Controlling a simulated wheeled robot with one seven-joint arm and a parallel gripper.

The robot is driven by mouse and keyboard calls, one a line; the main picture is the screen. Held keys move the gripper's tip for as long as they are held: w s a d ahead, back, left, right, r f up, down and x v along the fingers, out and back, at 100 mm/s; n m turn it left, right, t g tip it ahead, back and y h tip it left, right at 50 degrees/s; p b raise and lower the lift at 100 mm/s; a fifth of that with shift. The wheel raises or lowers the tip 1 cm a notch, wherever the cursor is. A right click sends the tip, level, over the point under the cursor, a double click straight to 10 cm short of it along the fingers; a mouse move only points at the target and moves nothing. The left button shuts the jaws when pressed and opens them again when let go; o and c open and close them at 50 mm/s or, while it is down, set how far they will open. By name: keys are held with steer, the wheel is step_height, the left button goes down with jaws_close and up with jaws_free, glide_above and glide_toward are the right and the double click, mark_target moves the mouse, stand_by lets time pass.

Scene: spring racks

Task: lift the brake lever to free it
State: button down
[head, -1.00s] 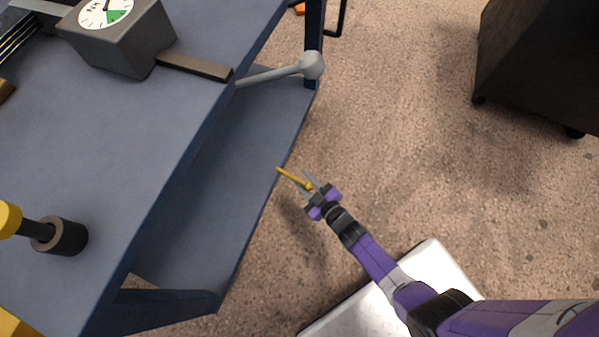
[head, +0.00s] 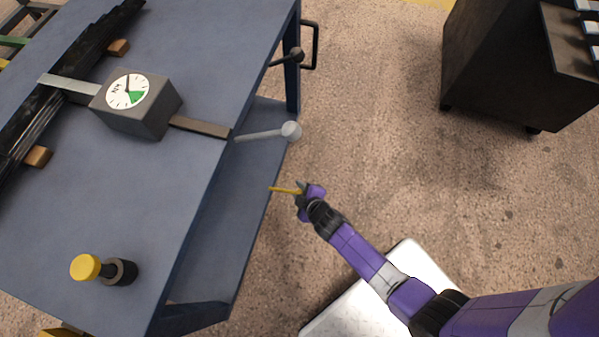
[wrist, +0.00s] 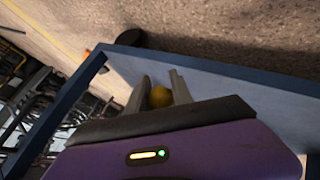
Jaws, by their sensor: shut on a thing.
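A thin yellow lever (head: 280,190) sticks out at the outer edge of the cart's lower shelf and lies nearly level in the head view. Whether its inner end is fixed to the cart cannot be made out. My gripper (head: 298,191) is shut on the lever's outer end, just off the shelf edge. In the wrist view the lever's rounded yellow end (wrist: 160,97) sits between the two grey fingers of my gripper (wrist: 161,85). The rest of the lever is hidden there.
The blue cart (head: 200,190) carries a dial gauge box (head: 135,105), dark leaf springs and a yellow-capped post (head: 86,267). A grey ball-ended lever (head: 290,131) juts out above the shelf. A dark cabinet (head: 490,75) stands back right; floor between is clear.

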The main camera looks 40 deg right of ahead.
steer(key=shift+w+r+p, duration=0.2)
steer(key=shift+r+p, duration=0.3)
steer(key=shift+r, duration=0.65)
steer(key=shift+w+r, duration=0.1)
steer(key=shift+w, duration=0.05)
steer(key=c, duration=1.1)
jaws_free()
steer(key=shift+c, duration=0.2)
steer(key=p+v, duration=0.3)
steer(key=v, duration=0.4)
steer(key=shift+s+r, duration=0.2)
steer(key=shift+s, duration=0.2)
